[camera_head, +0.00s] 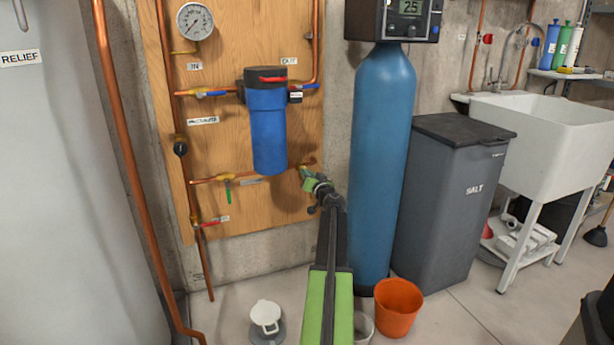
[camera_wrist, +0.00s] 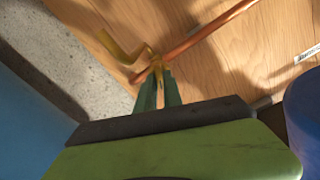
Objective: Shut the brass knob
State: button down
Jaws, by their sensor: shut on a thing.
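My gripper (camera_head: 309,178) reaches to the right end of the lower copper pipe on the wooden panel. In the wrist view my gripper's two green fingers (camera_wrist: 159,88) are closed together on a small brass knob (camera_wrist: 157,68) at the pipe's end. The fingertips hide part of the knob, and its turn position cannot be told. A bent brass spout (camera_wrist: 122,50) sticks out to the left of it. In the head view the knob is mostly hidden by my gripper.
A blue filter housing (camera_head: 268,130) hangs just above left of my gripper. A tall blue tank (camera_head: 381,160) stands close on the right. An orange bucket (camera_head: 398,308) and a white-lidded container (camera_head: 266,316) stand on the floor. Other valves line the copper pipes (camera_head: 230,178).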

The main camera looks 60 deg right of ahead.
jog(key=m, duration=0.7)
jog(key=shift+s, duration=0.1)
jog(key=m, duration=0.6)
jog(key=shift+d+f, duration=0.1)
jog(key=shift+f, duration=0.05)
jog(key=shift+m, duration=0.4)
jog(key=c, duration=1.5)
grip_release()
jog(key=v, duration=1.7)
jog(key=shift+s, duration=0.2)
